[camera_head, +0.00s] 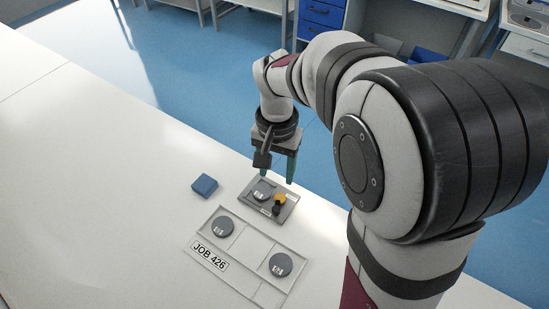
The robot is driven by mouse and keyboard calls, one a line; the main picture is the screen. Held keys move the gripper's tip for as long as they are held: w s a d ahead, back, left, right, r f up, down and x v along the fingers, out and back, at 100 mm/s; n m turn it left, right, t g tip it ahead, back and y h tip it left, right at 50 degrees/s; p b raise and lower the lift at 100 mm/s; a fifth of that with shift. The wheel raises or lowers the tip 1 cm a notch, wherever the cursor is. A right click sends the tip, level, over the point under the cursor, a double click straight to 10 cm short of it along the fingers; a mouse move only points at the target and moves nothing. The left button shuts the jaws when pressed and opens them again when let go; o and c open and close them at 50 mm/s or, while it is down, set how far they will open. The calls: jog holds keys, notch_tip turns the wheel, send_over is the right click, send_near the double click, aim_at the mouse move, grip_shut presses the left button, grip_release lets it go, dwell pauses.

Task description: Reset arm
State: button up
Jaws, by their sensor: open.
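My gripper (278,168) points down above the back edge of a small grey tray (286,209) on the white table. Its green-tipped fingers are apart and nothing shows between them. The small tray holds a grey disc (262,191), a yellow piece (280,199) and a dark piece (276,211). My arm reaches in from the right side of the view.
A larger pale tray (240,263) labelled JOB 426 lies in front, with a grey disc at its left (222,226) and another at its right (280,265). A blue block (204,186) lies left of the small tray. The left of the table (90,190) is clear.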

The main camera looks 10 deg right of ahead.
jog(key=shift+r, duration=0.45)
jog(key=s+a+r+n+y, duration=0.1)
jog(key=s+a+r, duration=0.1)
jog(key=s, duration=1.9)
jog(key=shift+y, duration=0.4)
